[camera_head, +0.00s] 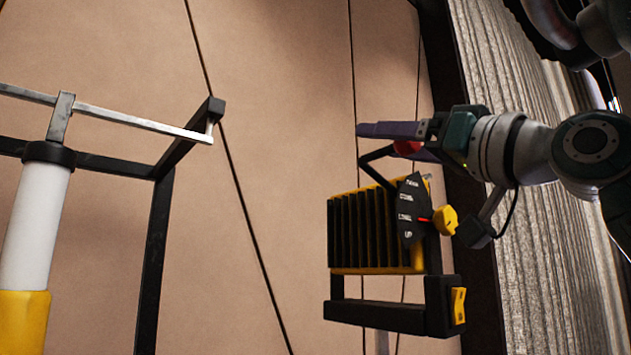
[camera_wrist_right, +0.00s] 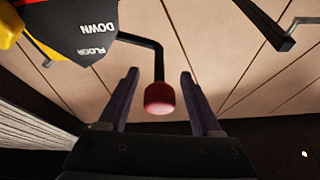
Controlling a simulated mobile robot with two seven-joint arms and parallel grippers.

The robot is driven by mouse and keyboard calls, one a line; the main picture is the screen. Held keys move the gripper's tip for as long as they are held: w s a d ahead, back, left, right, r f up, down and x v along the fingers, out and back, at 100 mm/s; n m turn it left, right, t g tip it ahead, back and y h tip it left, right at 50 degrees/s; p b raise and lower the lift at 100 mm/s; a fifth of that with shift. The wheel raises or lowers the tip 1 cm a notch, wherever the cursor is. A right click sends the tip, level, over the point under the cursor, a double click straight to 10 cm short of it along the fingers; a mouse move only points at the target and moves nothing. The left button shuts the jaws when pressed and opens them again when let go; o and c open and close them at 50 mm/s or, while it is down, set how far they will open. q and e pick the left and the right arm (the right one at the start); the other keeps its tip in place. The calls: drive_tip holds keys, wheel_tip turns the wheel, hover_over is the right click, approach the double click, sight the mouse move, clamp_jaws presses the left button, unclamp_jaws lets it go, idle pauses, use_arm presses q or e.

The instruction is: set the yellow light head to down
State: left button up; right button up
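The yellow light head (camera_head: 388,268), with black fins, hangs in a black frame right of the middle in the head view. Its black dial plate (camera_head: 411,195) has white labels, UP lowest, and a red pointer beside the lower labels. In the right wrist view the plate (camera_wrist_right: 85,25) reads DOWN and FLOOR. A bent black lever (camera_head: 376,160) ends in a red knob (camera_head: 406,147). My right gripper (camera_head: 392,140) has its purple fingers apart; in the wrist view the red knob (camera_wrist_right: 159,97) is between the open fingers (camera_wrist_right: 160,76), with gaps on both sides. My left gripper is not seen.
A yellow knob (camera_head: 446,220) sticks out at the dial's right side. A black and metal frame with a white and yellow post (camera_head: 35,230) stands at the left. A panelled tan wall (camera_head: 280,110) is behind; corrugated grey sheeting (camera_head: 525,230) is at the right.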

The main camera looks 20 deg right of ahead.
clamp_jaws()
idle(0.3)
idle(1.0)
